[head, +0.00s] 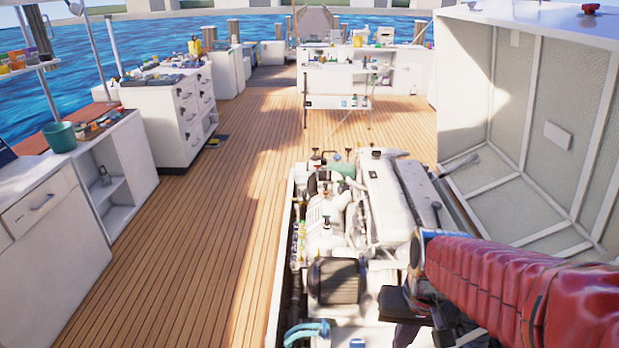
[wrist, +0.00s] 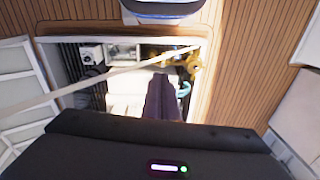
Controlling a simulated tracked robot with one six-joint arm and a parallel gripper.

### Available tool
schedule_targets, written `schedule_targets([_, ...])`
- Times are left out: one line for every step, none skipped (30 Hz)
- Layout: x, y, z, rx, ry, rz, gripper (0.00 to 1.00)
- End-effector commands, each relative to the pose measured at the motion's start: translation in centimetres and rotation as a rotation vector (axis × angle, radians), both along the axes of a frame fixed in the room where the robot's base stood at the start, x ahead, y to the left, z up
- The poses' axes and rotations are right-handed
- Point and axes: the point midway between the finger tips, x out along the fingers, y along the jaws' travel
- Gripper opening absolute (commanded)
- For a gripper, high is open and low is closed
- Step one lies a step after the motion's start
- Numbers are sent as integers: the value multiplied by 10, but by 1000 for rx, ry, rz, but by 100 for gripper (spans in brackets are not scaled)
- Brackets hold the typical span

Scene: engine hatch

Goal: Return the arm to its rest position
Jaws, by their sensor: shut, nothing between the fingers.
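My arm, in a red padded sleeve, reaches in from the right of the head view. My gripper (wrist: 162,84) shows in the wrist view as dark fingers closed together, with nothing between them. It points over the open engine hatch, and I see no contact with the engine. In the head view the white engine (head: 385,205) sits in the hatch, partly hidden by my arm. Dark parts at the end of my arm show there, but the fingertips are hard to make out.
The raised hatch lid (head: 545,125) stands open at the right, close to my arm. White cabinets (head: 165,120) line the left side, and a workbench (head: 345,85) with small items stands at the back. The wooden deck (head: 215,225) left of the hatch is clear.

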Motion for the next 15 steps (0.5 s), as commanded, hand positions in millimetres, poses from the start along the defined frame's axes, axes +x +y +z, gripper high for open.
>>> schedule_targets([-4,1,8,-6,-22,10,0])
schedule_targets([-6,1,12,-11,-33,15,0])
schedule_targets([-9,2,17,-16,-47,22,0])
schedule_targets([-11,2,21,-21,-59,28,0])
schedule_targets([-13,2,24,-25,-71,32,0])
schedule_targets([-16,3,29,-29,-87,37,0])
schedule_targets([-18,3,33,-33,-99,42,0])
schedule_targets([-20,3,36,-36,-111,45,0])
schedule_targets([-22,4,41,-41,-129,50,0])
schedule_targets([-24,4,45,-44,-143,55,0])
schedule_targets([-26,5,49,-47,-157,59,0])
schedule_targets([-28,5,54,-51,-175,64,0])
schedule_targets([-30,6,57,-54,-190,67,0])
schedule_targets([-31,7,61,-56,-204,71,0])
schedule_targets([-33,7,66,-60,-224,75,0])
